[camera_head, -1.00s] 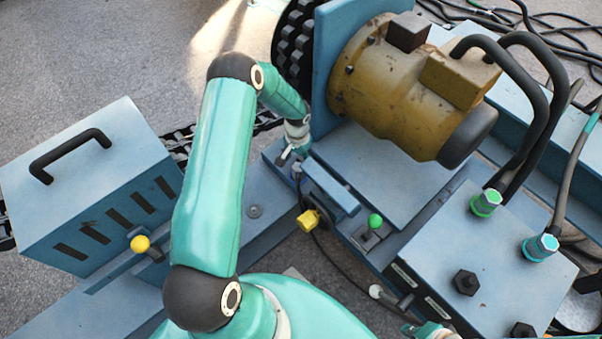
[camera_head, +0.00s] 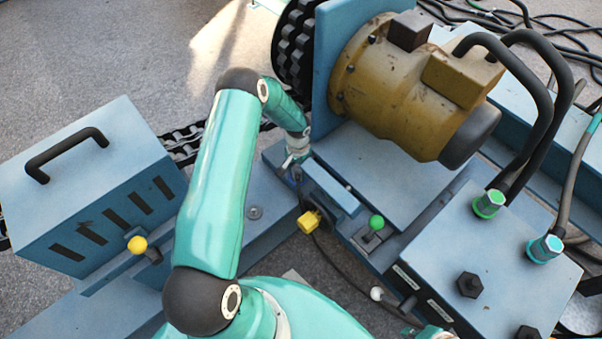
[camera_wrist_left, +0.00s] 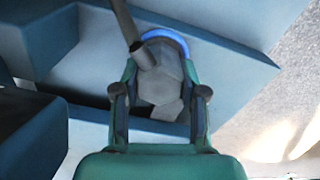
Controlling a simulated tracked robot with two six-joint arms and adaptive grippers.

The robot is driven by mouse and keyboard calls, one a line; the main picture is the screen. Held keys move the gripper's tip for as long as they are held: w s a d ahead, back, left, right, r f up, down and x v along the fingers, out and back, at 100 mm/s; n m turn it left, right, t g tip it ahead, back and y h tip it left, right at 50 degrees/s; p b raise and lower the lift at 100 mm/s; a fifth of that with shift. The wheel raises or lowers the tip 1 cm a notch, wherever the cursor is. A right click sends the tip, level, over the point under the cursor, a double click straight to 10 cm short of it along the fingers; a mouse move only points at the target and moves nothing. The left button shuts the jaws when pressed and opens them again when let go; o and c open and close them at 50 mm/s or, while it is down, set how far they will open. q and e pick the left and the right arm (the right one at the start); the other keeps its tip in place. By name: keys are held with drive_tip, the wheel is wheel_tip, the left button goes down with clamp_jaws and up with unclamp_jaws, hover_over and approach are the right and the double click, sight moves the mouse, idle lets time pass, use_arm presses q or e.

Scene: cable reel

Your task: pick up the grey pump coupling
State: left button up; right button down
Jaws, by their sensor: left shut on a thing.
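The grey pump coupling (camera_wrist_left: 160,84) is a faceted grey piece with a short stub at its upper left, seen between the fingers in the left wrist view. A bright blue ring (camera_wrist_left: 166,38) shows just behind it. My left gripper (camera_wrist_left: 160,92) is shut on the coupling, one finger on each side. In the head view my left gripper (camera_head: 292,163) is low at the blue frame beside the yellow-brown motor, and the coupling is too small to make out there. My right gripper (camera_head: 428,332) barely shows at the bottom edge, and its jaws cannot be made out.
The motor (camera_head: 405,85) stands right of my left gripper. A valve block (camera_head: 475,255) with green and cyan hose fittings is at lower right. A green-knobbed lever (camera_head: 376,222) and yellow block (camera_head: 309,221) are close by. A handled blue box (camera_head: 90,190) stands left.

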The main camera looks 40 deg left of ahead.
use_arm(q)
clamp_jaws()
drive_tip(key=shift+r, duration=0.1)
wheel_tip(320, 180, up, 20)
drive_tip(key=p, duration=0.4)
wheel_tip(320, 180, up, 5)
drive_tip(key=p, duration=0.3)
hover_over(298, 167)
drive_tip(key=shift+d, duration=0.1)
